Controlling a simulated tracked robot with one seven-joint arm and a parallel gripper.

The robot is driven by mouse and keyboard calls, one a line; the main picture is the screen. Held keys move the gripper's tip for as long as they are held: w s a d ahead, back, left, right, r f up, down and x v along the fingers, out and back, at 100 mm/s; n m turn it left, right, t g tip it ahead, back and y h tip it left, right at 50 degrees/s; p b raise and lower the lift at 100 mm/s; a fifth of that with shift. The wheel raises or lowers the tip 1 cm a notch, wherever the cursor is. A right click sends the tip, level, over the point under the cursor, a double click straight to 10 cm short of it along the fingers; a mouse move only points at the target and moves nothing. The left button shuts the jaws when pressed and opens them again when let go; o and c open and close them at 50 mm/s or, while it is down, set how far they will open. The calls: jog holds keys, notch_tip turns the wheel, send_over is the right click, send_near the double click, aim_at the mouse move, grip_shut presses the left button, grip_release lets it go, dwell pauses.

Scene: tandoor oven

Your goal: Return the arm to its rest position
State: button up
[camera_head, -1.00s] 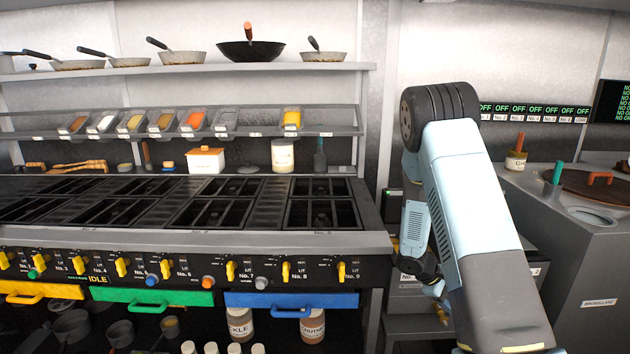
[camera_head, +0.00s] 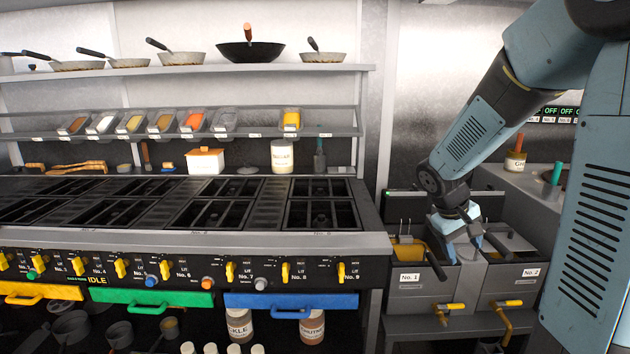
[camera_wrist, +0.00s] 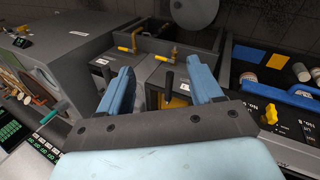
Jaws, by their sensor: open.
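My arm reaches in from the right edge in the head view, bends high at the upper right and slopes down to the left. My gripper (camera_head: 464,240) hangs over the two grey vats labelled No. 1 (camera_head: 418,285) and No. 2 (camera_head: 507,286). In the wrist view my gripper (camera_wrist: 165,85) shows two blue fingers spread wide apart, with nothing held between them. A dark upright handle (camera_wrist: 168,90) shows in the gap beyond the fingers; I cannot tell whether it touches them.
A long burner range (camera_head: 200,240) with yellow knobs fills the left. A shelf of pans (camera_head: 180,70) hangs above it. A tandoor counter with a white pot (camera_head: 515,160) stands at the right. Yellow drain taps (camera_head: 447,310) stick out from the vats' fronts.

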jog(key=s+a+r+m+t+y, duration=0.1)
jog(key=s+a+r, duration=0.2)
jog(key=s, duration=0.3)
jog(key=s+a+r+t+y, duration=0.2)
jog(key=s+a+r, duration=0.2)
jog(key=s+r, duration=0.1)
jog(key=s+a+r+m+t+y, duration=0.1)
jog(key=s+a+r+y, duration=0.1)
jog(key=s+r, duration=0.3)
jog(key=s+a, duration=0.1)
jog(key=s, duration=0.2)
jog(key=shift+a+m+t, duration=0.2)
jog(key=shift+m+t, duration=0.1)
jog(key=shift+r, duration=0.1)
jog(key=shift+c, duration=0.3)
jog(key=shift+a, duration=0.1)
jog(key=shift+c, duration=1.4)
jog(key=shift+s+a, duration=0.1)
jog(key=shift+a, duration=0.05)
jog(key=shift+c, duration=0.4)
jog(key=shift+a, duration=0.1)
